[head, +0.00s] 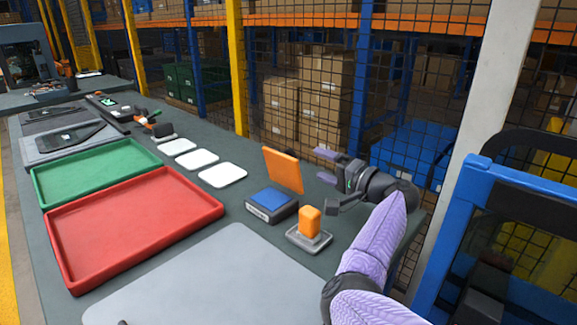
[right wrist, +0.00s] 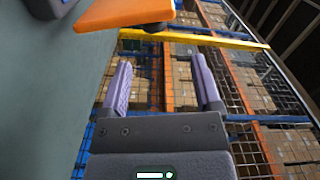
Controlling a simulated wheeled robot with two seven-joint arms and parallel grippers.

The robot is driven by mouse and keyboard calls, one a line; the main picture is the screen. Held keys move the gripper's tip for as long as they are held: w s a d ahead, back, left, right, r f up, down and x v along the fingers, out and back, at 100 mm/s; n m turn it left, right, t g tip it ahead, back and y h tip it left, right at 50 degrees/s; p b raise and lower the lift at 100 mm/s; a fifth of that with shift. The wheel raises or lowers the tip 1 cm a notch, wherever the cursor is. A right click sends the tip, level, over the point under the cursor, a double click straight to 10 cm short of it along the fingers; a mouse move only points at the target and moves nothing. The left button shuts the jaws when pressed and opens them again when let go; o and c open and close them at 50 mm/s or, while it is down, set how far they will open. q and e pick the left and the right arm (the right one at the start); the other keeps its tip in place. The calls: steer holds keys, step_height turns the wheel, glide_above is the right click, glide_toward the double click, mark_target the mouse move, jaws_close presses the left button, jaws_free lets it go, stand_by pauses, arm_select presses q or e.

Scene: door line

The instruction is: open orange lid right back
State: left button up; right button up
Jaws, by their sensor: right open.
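The orange lid (head: 283,169) stands steeply up at the back of a small dark box with a blue top (head: 270,201). In the right wrist view the lid's orange edge (right wrist: 122,12) shows at the top, with a dark round piece at its end. My right gripper (head: 325,166) is to the right of the lid, apart from it, with its fingers pointing left. In the right wrist view its two lilac fingers (right wrist: 160,62) are spread, with nothing between them. My left gripper is not in view.
An orange block on a grey base (head: 310,224) stands just in front of my right gripper. White squares (head: 222,174), a red tray (head: 135,224) and a green tray (head: 95,171) lie to the left. A mesh fence (head: 300,110) runs behind the table.

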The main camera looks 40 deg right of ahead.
mark_target(293, 158)
steer(key=w+b, duration=0.1)
steer(key=w, duration=0.2)
steer(key=w+f+b, duration=0.1)
steer(key=w+b, duration=0.1)
steer(key=w, duration=0.1)
steer(key=w+b, duration=0.1)
steer(key=w, duration=0.2)
steer(key=shift+a+f, duration=0.15)
steer(key=shift+a, duration=0.2)
steer(key=shift+w+r+b, duration=0.2)
steer(key=shift+w+b, duration=0.15)
steer(key=shift+w, duration=0.2)
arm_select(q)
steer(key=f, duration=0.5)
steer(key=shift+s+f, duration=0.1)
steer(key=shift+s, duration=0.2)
arm_select(e)
jaws_close()
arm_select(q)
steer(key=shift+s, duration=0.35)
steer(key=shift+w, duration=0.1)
